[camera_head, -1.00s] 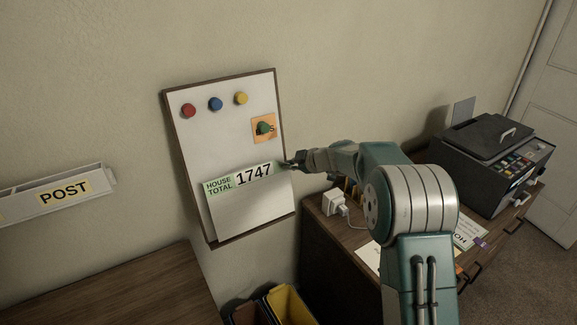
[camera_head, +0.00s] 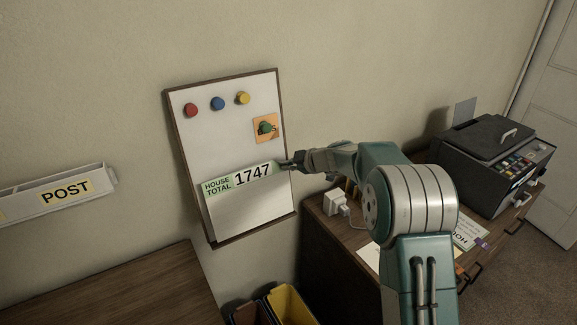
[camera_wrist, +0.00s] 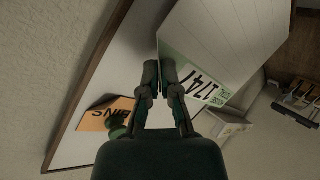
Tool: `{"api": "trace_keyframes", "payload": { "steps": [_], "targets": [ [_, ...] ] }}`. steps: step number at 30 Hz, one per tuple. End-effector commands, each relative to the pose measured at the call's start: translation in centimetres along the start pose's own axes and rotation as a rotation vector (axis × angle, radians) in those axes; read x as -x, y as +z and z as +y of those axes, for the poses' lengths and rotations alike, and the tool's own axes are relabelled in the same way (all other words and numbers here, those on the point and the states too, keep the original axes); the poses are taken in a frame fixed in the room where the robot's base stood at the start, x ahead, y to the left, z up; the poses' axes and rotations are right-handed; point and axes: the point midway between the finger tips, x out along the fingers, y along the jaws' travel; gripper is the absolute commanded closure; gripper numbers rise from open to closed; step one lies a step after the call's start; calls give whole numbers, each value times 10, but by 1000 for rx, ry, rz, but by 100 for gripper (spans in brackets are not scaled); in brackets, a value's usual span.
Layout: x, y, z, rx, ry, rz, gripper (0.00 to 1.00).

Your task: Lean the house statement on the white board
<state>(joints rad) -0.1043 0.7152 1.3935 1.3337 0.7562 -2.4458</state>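The house statement (camera_head: 240,204) is a white sheet with a green top strip reading "HOUSE TOTAL 1747". It is in front of the lower half of the white board (camera_head: 225,140), slightly tilted. My gripper (camera_head: 287,165) is at the sheet's upper right corner. In the wrist view, my gripper (camera_wrist: 168,68) has its fingers closed together on the edge of the statement (camera_wrist: 235,40), beside the green strip. The board (camera_wrist: 120,65) is behind it, with a narrow ledge along its bottom. I cannot tell whether the sheet touches the ledge or the board's face.
Red, blue and yellow magnets (camera_head: 217,104) line the board's top. An orange note (camera_head: 258,123) hangs under a green magnet. A POST tray (camera_head: 66,192) is on the wall at left. Bins (camera_head: 290,303) stand below. A desk (camera_head: 325,235) with a printer (camera_head: 490,155) is at right.

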Motion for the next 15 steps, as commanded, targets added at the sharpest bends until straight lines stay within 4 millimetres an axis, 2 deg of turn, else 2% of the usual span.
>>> {"api": "trace_keyframes", "payload": {
  "steps": [15],
  "targets": [
    [-6, 1, 0, 0, 0, 0, 100]
  ]
}}
